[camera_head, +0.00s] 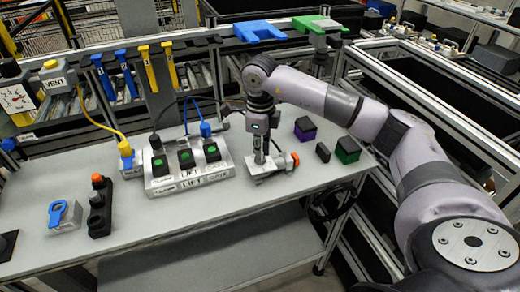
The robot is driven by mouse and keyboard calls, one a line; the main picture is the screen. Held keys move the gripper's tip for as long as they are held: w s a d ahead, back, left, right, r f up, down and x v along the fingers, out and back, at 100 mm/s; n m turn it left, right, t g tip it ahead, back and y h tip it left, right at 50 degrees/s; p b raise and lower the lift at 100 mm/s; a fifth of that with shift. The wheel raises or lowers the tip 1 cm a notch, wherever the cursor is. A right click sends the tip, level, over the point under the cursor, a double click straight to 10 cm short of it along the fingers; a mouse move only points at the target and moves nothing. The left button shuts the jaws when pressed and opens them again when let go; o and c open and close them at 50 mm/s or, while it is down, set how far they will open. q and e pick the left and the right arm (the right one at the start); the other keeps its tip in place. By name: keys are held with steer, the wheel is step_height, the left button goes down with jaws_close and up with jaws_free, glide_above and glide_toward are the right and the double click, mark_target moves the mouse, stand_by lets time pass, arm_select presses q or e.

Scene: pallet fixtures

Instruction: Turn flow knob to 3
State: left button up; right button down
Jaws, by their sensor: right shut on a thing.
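My right gripper (260,157) points straight down over a small pale metal fixture (265,179) on the grey table. It is shut on the knob on top of this fixture, but the fingers hide most of the knob. The knob's scale and the number it points to cannot be read from here. An orange part (294,160) sticks out at the fixture's right side. My left gripper is not in view.
A metal box (188,182) with several green-topped black switches, marked LIFT, stands left of the gripper. An orange-topped black device (99,207) and a blue-handled block (63,215) stand far left. The front table edge is clear.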

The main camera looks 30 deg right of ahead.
steer(key=shift+w+r, duration=0.1)
steer(key=c, duration=1.6)
jaws_free()
step_height(320, 180, up, 12)
